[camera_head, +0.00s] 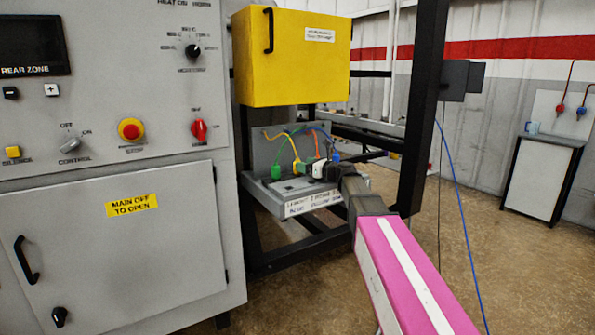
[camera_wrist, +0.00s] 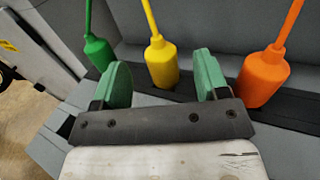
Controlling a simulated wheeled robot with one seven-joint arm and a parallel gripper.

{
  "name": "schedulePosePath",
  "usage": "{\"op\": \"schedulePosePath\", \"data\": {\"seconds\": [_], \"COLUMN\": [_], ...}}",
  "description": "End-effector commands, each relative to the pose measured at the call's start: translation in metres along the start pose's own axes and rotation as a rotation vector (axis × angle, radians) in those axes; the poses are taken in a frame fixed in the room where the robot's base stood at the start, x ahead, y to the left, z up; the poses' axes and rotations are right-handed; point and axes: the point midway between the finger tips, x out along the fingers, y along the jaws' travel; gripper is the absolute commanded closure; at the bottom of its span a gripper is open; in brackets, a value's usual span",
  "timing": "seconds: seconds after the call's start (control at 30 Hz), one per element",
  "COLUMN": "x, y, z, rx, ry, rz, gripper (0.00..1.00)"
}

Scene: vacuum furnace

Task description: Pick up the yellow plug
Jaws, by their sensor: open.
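The yellow plug (camera_wrist: 162,66) stands upright in the wrist view, with a thin yellow cable rising from its top. My gripper (camera_wrist: 160,59) is open, with one green finger on each side of the plug. In the head view the yellow plug (camera_head: 298,169) is small and partly covered by my gripper.
A green plug (camera_wrist: 97,52) stands left of my gripper and an orange plug (camera_wrist: 263,78) close to its right finger. In the head view, a blue plug (camera_head: 336,157) stands behind my gripper. The yellow box (camera_head: 290,75) overhangs the shelf; a black post (camera_head: 420,110) stands right.

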Motion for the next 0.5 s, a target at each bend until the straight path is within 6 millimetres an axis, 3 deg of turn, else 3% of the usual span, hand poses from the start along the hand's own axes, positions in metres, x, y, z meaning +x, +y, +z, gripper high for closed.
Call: {"op": "schedulePosePath", "data": {"seconds": [0.5], "x": [0.061], "y": [-0.001], "z": [0.000], "rx": [0.000], "ry": [0.000], "rz": [-0.001], "gripper": [0.32]}}
